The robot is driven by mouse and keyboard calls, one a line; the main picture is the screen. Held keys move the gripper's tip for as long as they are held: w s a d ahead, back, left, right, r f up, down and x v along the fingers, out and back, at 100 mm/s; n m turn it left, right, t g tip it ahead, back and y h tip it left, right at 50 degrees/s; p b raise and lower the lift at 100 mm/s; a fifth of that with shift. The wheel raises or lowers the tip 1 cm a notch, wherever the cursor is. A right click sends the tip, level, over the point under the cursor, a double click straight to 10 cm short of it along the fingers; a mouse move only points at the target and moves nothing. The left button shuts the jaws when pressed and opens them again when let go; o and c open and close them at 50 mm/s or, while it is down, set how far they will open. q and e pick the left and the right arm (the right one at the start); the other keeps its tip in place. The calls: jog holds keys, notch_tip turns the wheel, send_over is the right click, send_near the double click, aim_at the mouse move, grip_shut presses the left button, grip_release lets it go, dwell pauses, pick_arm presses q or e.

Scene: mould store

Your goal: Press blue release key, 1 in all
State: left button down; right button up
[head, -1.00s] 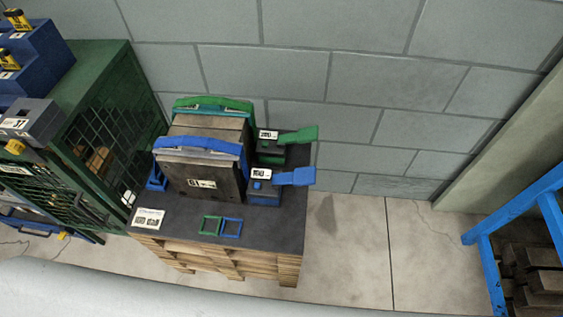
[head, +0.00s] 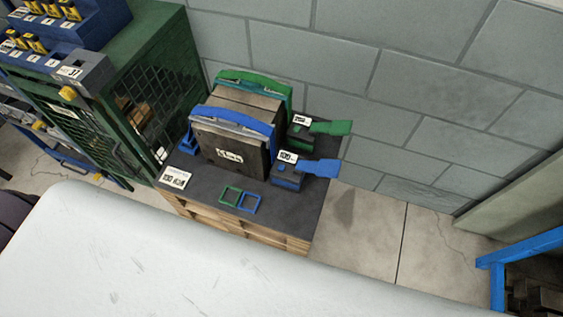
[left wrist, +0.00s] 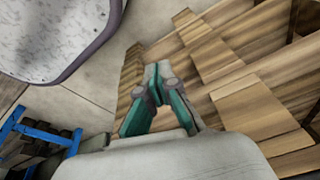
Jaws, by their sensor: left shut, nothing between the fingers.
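A small blue unit (head: 287,178) with a white label stands on the dark top of a pallet in the head view. A flat blue paddle (head: 322,168) sticks out from its right side. A matching green unit (head: 300,137) with a green paddle (head: 330,127) stands just behind it. Left of them are dark blocks under a blue handle (head: 232,120) and a green handle (head: 255,83). My left gripper (left wrist: 156,72) shows in the left wrist view, shut and empty, over or beside the wooden pallet boards (left wrist: 240,60). The blue unit is outside that view. My right gripper is not in view.
A green mesh cage (head: 150,100) stands left of the pallet (head: 230,226), close to it. A block wall (head: 430,90) is behind. A blue rack (head: 525,250) is at the right. Bare floor (head: 375,225) lies between pallet and rack.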

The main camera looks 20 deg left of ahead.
aim_at(280, 168)
pick_arm(q)
jog(key=w+d+r+m+p, duration=0.1)
jog(key=w+r, duration=0.3)
jog(key=r, duration=0.2)
jog(key=w+d+r+m+t+p, duration=0.1)
jog(key=w+r, duration=0.4)
jog(key=r, duration=0.2)
jog(key=w+d+r+t+h+p, duration=0.1)
jog(key=w+r, duration=0.3)
jog(key=r, duration=0.3)
jog(key=shift+w+d+m, duration=0.35)
jog(key=shift+d+m, duration=0.05)
jog(key=w+d+r+m+t+h+p, duration=0.2)
jog(key=w+r+m, duration=0.5)
jog(key=w+r, duration=0.5)
jog(key=shift+w+d+r+m+t+h+p, duration=0.4)
jog(key=shift+w+t, duration=0.3)
jog(key=shift+w, duration=0.4)
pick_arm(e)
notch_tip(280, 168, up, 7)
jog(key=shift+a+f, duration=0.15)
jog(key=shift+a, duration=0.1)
pick_arm(q)
jog(key=shift+d+f, duration=0.1)
jog(key=shift+f, duration=0.2)
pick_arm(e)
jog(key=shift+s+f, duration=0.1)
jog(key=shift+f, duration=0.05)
